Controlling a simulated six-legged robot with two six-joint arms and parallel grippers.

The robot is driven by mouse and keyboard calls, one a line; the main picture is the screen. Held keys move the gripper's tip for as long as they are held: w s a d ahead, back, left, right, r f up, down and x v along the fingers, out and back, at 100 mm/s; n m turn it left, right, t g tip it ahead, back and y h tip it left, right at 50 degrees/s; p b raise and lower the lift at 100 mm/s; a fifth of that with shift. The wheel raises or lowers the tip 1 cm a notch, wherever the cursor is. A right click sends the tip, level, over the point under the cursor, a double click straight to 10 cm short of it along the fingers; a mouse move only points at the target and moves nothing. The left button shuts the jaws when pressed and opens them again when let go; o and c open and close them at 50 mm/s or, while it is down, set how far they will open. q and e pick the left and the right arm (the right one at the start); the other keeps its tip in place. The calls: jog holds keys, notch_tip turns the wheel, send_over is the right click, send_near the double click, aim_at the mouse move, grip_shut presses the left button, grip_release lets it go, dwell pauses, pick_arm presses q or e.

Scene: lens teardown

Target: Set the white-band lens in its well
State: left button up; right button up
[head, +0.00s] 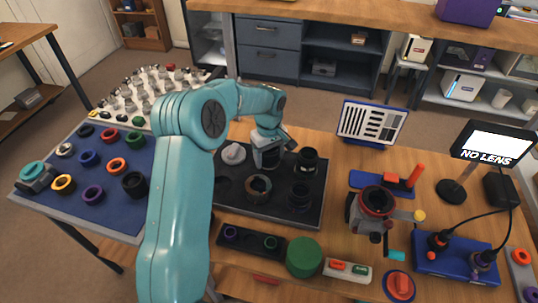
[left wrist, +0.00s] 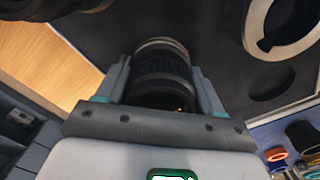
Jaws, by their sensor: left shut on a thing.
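My left gripper (head: 268,146) is over the back part of the dark lens tray (head: 323,190). It is shut on a dark lens (head: 266,158). In the left wrist view this lens (left wrist: 162,78) sits between both fingers (left wrist: 162,88), with a pale band near its far end; I take it for the white-band lens. I cannot tell whether its base touches the tray or is in a well. An empty round well (left wrist: 268,82) shows beside it in the left wrist view. My right gripper is not in view.
Beside the held lens stand a black lens (head: 308,160) and a pale grey piece (head: 234,153). A red-ringed device (head: 376,201) and a NO LENS screen (head: 496,142) stand to the right.

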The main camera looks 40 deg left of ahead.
pick_arm(q)
jog(key=o, duration=1.3)
jog(key=shift+o, duration=0.2)
notch_tip(320, 180, up, 16)
jog(key=shift+r+p, duration=0.2)
jog(key=shift+p, duration=0.15)
